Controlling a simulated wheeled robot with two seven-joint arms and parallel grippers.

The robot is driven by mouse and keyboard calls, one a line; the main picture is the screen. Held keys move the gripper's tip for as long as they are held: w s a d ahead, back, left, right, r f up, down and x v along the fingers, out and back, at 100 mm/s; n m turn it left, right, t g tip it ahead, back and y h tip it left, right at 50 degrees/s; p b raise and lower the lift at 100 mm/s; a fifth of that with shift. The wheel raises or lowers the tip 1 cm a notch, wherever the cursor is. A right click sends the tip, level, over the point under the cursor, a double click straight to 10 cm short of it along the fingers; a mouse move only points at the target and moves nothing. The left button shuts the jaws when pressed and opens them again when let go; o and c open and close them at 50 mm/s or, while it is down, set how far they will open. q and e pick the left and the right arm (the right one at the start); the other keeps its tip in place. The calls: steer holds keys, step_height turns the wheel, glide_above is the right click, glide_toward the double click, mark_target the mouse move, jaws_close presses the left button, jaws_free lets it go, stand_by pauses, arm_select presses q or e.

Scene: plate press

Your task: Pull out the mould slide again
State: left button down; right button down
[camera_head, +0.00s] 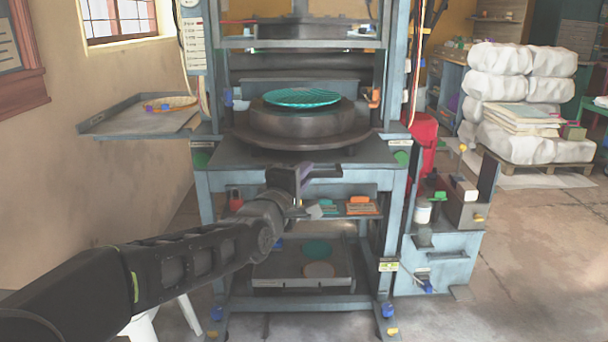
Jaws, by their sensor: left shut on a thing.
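The mould slide (225,150) is a flat grey plate at the front of the press, with a dark round mould (303,125) on it. A teal ribbed plate (301,97) lies on top of the mould. A dark handle bar (322,171) shows at the slide's front edge. My left gripper (302,176) is shut on this handle; its fingers and part of the wrist hide where they meet. My right gripper is not in view.
The blue-grey press frame (396,215) has posts on both sides. A shelf below holds coloured pieces (361,205), with a lower tray (303,283) beneath. A side table (130,122) stands left, a red cylinder (423,140) right. The floor at right front is clear.

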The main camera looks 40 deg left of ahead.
arm_select(q)
steer(key=c, duration=1.7)
jaws_free()
steer(key=p+v, duration=0.1)
steer(key=v, duration=0.6)
steer(key=shift+s, duration=0.35)
